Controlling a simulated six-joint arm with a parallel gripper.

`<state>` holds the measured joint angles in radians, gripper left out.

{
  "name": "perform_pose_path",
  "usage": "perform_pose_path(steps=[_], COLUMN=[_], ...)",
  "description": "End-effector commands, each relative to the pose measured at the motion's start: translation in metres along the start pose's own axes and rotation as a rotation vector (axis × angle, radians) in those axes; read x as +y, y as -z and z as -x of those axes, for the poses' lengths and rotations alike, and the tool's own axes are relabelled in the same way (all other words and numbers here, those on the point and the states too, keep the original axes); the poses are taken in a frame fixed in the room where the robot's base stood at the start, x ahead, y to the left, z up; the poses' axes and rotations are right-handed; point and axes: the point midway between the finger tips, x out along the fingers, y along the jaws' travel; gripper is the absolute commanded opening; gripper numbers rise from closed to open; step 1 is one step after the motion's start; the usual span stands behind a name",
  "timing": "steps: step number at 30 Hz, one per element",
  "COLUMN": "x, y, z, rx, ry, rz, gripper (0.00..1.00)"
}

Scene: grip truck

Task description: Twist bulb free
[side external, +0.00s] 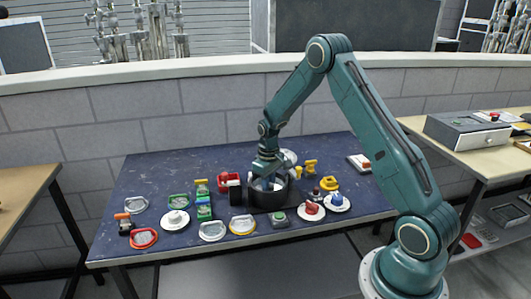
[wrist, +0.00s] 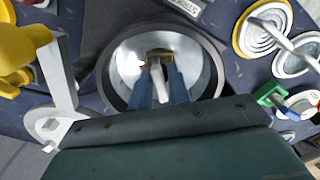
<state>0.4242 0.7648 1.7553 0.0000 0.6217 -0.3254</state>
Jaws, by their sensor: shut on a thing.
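A black round housing (side external: 267,202) with a pale, shiny inside stands near the middle of the blue table. It also shows in the wrist view (wrist: 110,91). My gripper (side external: 266,183) reaches down into it from above. In the wrist view, my gripper's two blue fingers (wrist: 160,76) are shut on a pale, narrow bulb (wrist: 158,92). The bulb points toward a brass-coloured socket (wrist: 158,55) inside the housing. Whether the bulb is still seated in the socket cannot be told. In the side view the bulb is hidden by the housing and fingers.
Handles, knobs and blocks crowd the blue table (side external: 150,178) around the housing. In the wrist view a yellow part (wrist: 25,50) is at the left. The table's back left is clear.

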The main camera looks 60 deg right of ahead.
Motion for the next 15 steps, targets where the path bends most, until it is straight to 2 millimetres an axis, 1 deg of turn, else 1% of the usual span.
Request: perform_pose_path(steps=[3,9,15], x=[0.0000,0.0000,0.0000], y=[0.0001,0.0001,0.0002], z=[0.0002,0.0002,0.0002], rx=[0.000,0.000,0.000], ry=[0.000,0.000,0.000], rz=[0.036,0.051,0.149], gripper=[0.00,0.00,0.00])
